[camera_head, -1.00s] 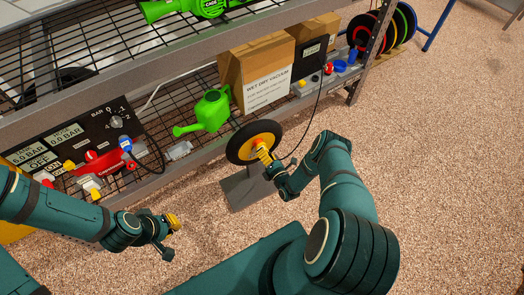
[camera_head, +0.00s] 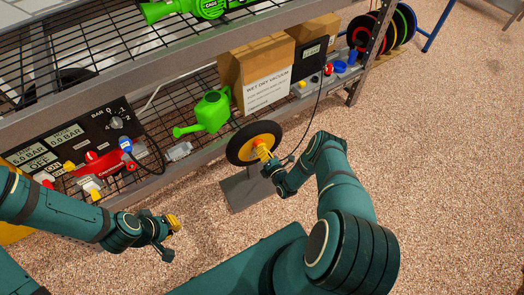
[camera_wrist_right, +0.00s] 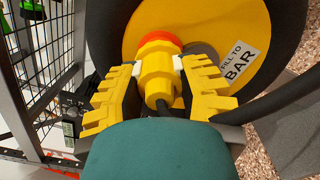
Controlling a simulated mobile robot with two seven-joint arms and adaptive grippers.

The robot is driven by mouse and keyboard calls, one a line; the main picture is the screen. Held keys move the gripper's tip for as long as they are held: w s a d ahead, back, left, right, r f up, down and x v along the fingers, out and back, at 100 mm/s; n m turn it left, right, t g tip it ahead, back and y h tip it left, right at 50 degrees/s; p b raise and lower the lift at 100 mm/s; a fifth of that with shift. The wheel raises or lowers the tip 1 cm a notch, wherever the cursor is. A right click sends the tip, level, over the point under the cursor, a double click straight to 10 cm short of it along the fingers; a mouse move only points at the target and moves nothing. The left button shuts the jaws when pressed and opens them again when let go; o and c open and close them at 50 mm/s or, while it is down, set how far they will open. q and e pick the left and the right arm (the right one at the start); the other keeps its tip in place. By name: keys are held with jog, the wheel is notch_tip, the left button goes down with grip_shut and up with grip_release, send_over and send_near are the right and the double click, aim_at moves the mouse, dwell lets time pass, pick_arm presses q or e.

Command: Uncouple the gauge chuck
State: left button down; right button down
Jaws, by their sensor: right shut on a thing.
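The gauge chuck (camera_wrist_right: 157,69) is a yellow cylinder with an orange-red collar and a dark hose at its near end. My right gripper (camera_head: 264,154) is shut on it; in the right wrist view its ribbed yellow fingers (camera_wrist_right: 157,85) press it from both sides. The collar end is against or just in front of the yellow hub of the wheel (camera_wrist_right: 213,22); the valve stem is hidden, so I cannot tell whether they are joined. The wheel (camera_head: 238,136) stands upright on a grey stand. My left gripper (camera_head: 173,224) is low at left, away from the wheel; its finger gap is unclear.
The grey stand plate (camera_head: 243,190) sits below the wheel. A black hose (camera_head: 312,118) rises from near the chuck to the gauge box (camera_head: 311,56). The wire shelf holds a green watering can (camera_head: 211,111) and a cardboard box (camera_head: 257,72). The speckled floor at right is clear.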

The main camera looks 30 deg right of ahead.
jog(key=n+p, duration=0.1)
jog(key=n, duration=0.3)
jog(key=shift+r+n, duration=0.1)
jog(key=shift+n, duration=0.3)
jog(key=shift+n+p, duration=0.35)
jog(key=shift+n, duration=0.25)
jog(key=n, duration=0.3)
jog(key=shift+w+a+n+p, duration=0.1)
jog(key=shift+n+p, duration=0.2)
jog(key=shift+p, duration=0.05)
jog(key=shift+n+p, duration=0.35)
jog(key=shift+n, duration=0.85)
jog(key=shift+s+p, duration=0.35)
jog(key=shift+s, duration=0.55)
